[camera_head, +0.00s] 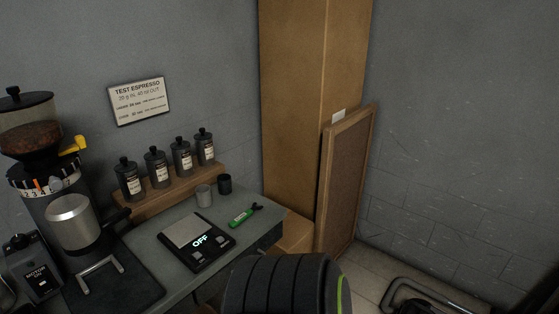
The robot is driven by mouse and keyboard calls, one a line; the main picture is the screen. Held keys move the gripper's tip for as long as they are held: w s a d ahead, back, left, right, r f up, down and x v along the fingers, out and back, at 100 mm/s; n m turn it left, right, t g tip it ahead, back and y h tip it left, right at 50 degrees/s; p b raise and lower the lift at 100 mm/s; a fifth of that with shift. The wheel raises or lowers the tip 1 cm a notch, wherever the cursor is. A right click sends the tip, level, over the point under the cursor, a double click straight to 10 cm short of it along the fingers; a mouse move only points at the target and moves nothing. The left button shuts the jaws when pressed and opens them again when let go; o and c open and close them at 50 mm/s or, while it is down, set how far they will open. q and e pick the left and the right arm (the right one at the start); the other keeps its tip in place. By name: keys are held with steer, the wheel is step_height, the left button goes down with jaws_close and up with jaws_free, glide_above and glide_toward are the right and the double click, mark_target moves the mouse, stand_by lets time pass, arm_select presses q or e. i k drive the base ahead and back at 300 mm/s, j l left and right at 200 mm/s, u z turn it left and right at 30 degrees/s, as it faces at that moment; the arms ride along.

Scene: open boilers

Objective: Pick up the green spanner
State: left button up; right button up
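The green spanner (241,217) lies on the grey worktop (152,243) near its right end. Its handle is green and its dark head points up and right. It lies just right of a black scale with a pale plate. Neither my left nor my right gripper can be made out in the head view. A dark ribbed rounded shape with a green edge stands low in the middle, in front of the worktop; I cannot tell what it is.
Dark canisters (182,157) line a wooden shelf behind. A coffee grinder (70,215) stands left. A tall cardboard box (308,90) and framed board (345,185) stand right.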

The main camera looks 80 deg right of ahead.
mark_target(240, 219)
steer(key=z, duration=2.35)
steer(key=u, duration=2.7)
steer(key=i+u, duration=0.15)
steer(key=i+j+z, duration=0.1)
steer(key=i+z, duration=0.2)
steer(key=i+j+z, duration=0.25)
steer(key=i, duration=0.2)
steer(key=z, duration=1.65)
